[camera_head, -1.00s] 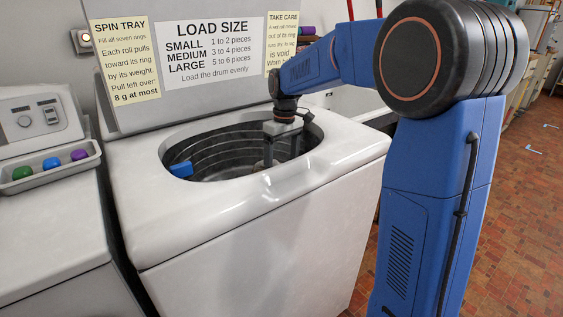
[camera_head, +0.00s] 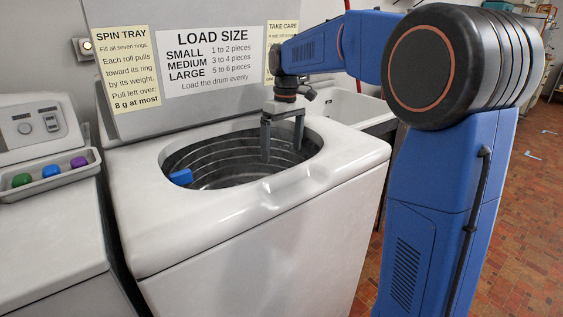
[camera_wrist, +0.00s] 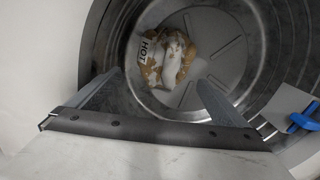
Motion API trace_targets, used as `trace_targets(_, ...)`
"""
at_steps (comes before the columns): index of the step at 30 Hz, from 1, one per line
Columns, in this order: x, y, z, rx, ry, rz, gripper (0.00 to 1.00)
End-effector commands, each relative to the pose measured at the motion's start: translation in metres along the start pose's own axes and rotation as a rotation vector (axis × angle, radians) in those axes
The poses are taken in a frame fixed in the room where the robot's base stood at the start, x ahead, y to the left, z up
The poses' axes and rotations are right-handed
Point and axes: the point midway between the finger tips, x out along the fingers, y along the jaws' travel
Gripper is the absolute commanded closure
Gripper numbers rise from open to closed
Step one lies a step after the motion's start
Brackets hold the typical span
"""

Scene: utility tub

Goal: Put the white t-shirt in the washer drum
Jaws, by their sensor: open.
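The washer drum (camera_head: 215,170) is an open, ribbed grey tub in the top of the white washer; its inside fills much of the wrist view (camera_wrist: 265,50). My gripper (camera_head: 282,150) points down into the right side of the drum opening, its fingers apart with nothing between them. In the wrist view my gripper (camera_wrist: 160,82) is also open and empty. A crumpled white and orange-brown bundle (camera_wrist: 172,58) with "HOT" lettering lies on the drum floor, below and apart from the fingertips. I cannot tell whether its white part is the t-shirt; no other white shirt shows.
A blue clip (camera_head: 181,177) sits on the drum's left rim. The raised lid (camera_head: 125,125) stands behind the opening, with notices on it. A tray (camera_head: 50,181) with green, blue and purple pieces is on the left machine. A white sink (camera_head: 345,105) is behind right.

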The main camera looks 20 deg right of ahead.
Motion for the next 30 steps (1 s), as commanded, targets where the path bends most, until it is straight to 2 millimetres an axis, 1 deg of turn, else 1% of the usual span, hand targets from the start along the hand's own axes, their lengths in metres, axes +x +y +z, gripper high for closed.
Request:
trace_targets(1, -0.01, 0.0, 0.0, 0.0, 0.002, 0.001, 0.02)
trace_targets(3, -0.022, 0.0, 0.0, 0.0, 0.002, 0.001, 0.02)
trace_targets(6, -0.034, 0.0, 0.0, 0.0, 0.002, 0.001, 0.02)
trace_targets(9, -0.043, 0.0, 0.0, 0.0, 0.001, 0.0, 0.02)
trace_targets(14, -0.049, 0.0, 0.0, 0.0, 0.0, 0.0, 0.02)
trace_targets(26, -0.049, 0.0, 0.0, 0.0, 0.0, 0.0, 0.02)
trace_targets(30, -0.054, -0.007, 0.0, -0.005, 0.008, 0.015, 0.02)
